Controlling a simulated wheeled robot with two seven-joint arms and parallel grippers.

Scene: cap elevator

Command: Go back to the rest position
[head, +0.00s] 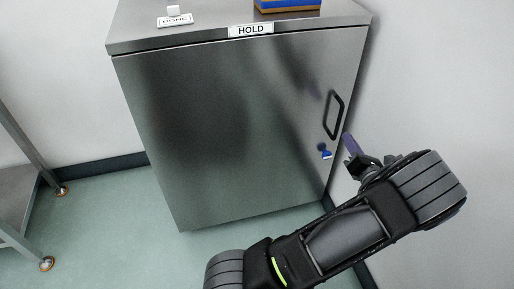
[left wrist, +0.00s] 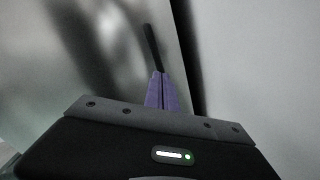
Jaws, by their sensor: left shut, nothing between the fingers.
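My left gripper (head: 348,140) is at the right edge of a steel cabinet (head: 215,130), just below and right of its black door handle (head: 334,115). Its purple fingers point up towards the handle and are shut with nothing between them. In the left wrist view the shut fingers (left wrist: 161,92) stand together in front of the blurred cabinet door, with the dark handle (left wrist: 151,46) just beyond their tips. I cannot tell whether they touch it. My right gripper is not in view.
The door looks closed, with a blue key-like piece (head: 325,152) below the handle. A HOLD label (head: 251,30), a small sign (head: 175,20) and a blue-and-brown box (head: 287,4) are on the cabinet. A white wall is close on the right; a metal rack (head: 20,205) stands left. Green floor (head: 115,220) is clear.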

